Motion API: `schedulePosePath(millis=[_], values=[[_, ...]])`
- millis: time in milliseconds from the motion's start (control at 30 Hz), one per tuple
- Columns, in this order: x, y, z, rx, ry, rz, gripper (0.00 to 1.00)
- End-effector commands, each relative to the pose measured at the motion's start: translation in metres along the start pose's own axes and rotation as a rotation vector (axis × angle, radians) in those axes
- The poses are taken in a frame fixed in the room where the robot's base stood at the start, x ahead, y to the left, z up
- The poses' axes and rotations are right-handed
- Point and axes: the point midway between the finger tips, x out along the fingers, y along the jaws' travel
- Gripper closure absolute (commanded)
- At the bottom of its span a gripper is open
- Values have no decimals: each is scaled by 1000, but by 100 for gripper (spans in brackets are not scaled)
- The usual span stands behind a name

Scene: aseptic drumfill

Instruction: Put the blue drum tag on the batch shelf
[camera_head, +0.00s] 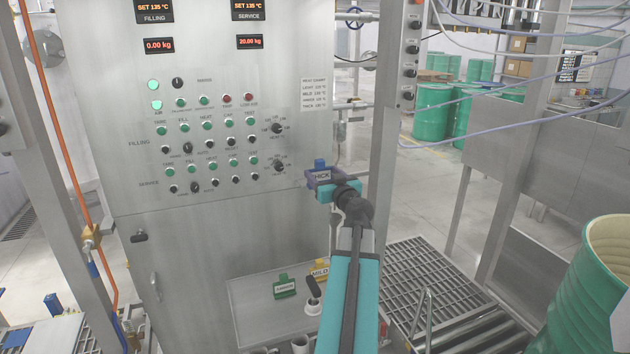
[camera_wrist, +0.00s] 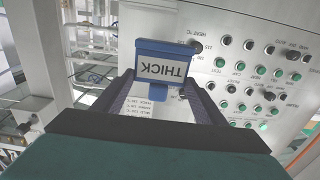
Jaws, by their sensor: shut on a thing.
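The blue drum tag (camera_wrist: 160,62), with a white face reading THICK upside down in the wrist view, is between the fingers of my gripper (camera_wrist: 158,96). In the head view the tag's blue top (camera_head: 320,163) shows above my gripper (camera_head: 324,180), raised in front of the control panel's right edge. The fingers hide part of its label there. Below is a grey shelf (camera_head: 250,306) with a green tag (camera_head: 284,287) and a yellow tag (camera_head: 320,267) reading MILD, both upright. I cannot tell whether this is the batch shelf.
The control panel (camera_head: 225,100) with knobs and buttons stands behind and left of my gripper. A metal post (camera_head: 384,110) rises to its right. A dark-handled thing (camera_head: 313,290) and cups (camera_head: 300,344) are by the shelf's front. A green drum (camera_head: 590,290) stands at the right.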

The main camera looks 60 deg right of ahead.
Motion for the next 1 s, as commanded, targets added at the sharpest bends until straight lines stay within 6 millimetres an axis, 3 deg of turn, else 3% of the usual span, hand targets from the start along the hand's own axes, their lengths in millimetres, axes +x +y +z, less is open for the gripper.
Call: schedulePosePath(millis=[367, 1000], values=[[10, 2, 0, 0, 0, -2, 58], [78, 21, 7, 0, 0, -2, 58]])
